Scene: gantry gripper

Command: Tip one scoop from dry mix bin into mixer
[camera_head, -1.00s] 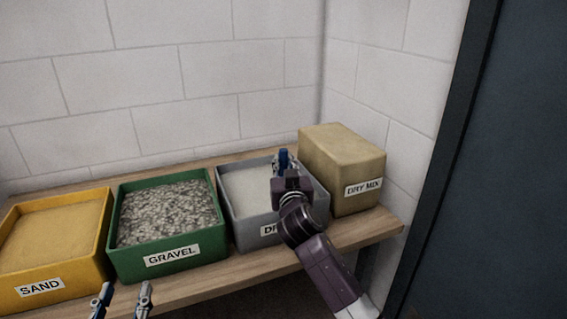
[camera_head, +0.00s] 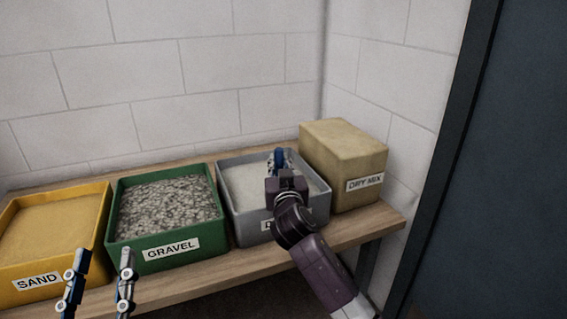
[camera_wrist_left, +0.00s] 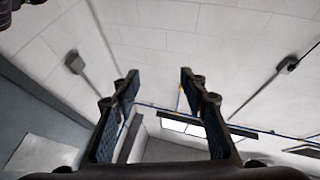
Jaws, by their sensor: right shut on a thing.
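The grey dry mix bin (camera_head: 232,213) holds pale powder and has a partly covered label on its front. My right gripper (camera_head: 279,162) is over this bin, seen from behind. It is shut on the scoop, which is mostly hidden by the gripper; a bit of blue shows at the fingers. I cannot tell whether the scoop touches the powder. My left gripper (camera_head: 101,264) is open and empty, in front of the sand and gravel bins. Its two parted fingers also show in the left wrist view (camera_wrist_left: 160,88). The mixer is not in view.
A yellow sand bin (camera_head: 52,270) and a green gravel bin (camera_head: 170,252) stand left of the grey bin on a wooden bench (camera_head: 225,271). A tan block labelled DRY MIX (camera_head: 342,165) stands at its right. White block walls (camera_head: 220,60) close off the back.

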